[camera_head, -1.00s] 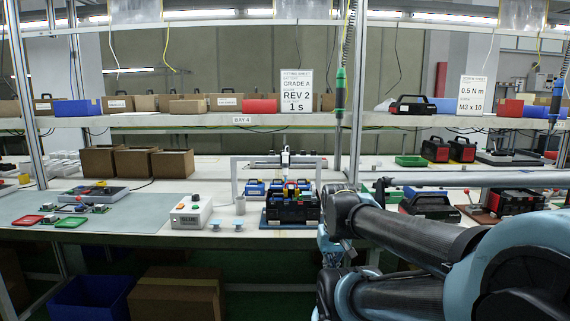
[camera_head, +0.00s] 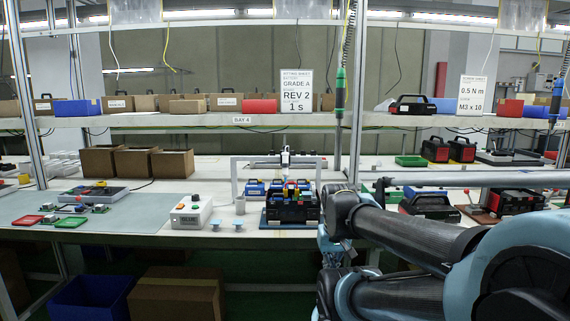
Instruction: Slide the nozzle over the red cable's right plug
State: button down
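A black unit (camera_head: 292,212) with small blue, yellow and red parts on top stands on the bench under a white gantry (camera_head: 236,178). A red cable, its right plug and the nozzle cannot be told apart at this size. My arm (camera_head: 420,240) comes in from the right and its near joint (camera_head: 343,207) hides the bench just right of the black unit. I do not see the fingers of my gripper, so its hold is hidden.
A white control box (camera_head: 191,213), a grey cup (camera_head: 240,205) and two small light-blue pieces (camera_head: 214,226) stand left of the unit. A green-and-black tool (camera_head: 340,92) hangs above.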

aim_at(285, 157)
jog(key=k, duration=1.1)
jog(key=z, duration=0.25)
jog(key=i, duration=1.55)
jog(key=u, duration=0.6)
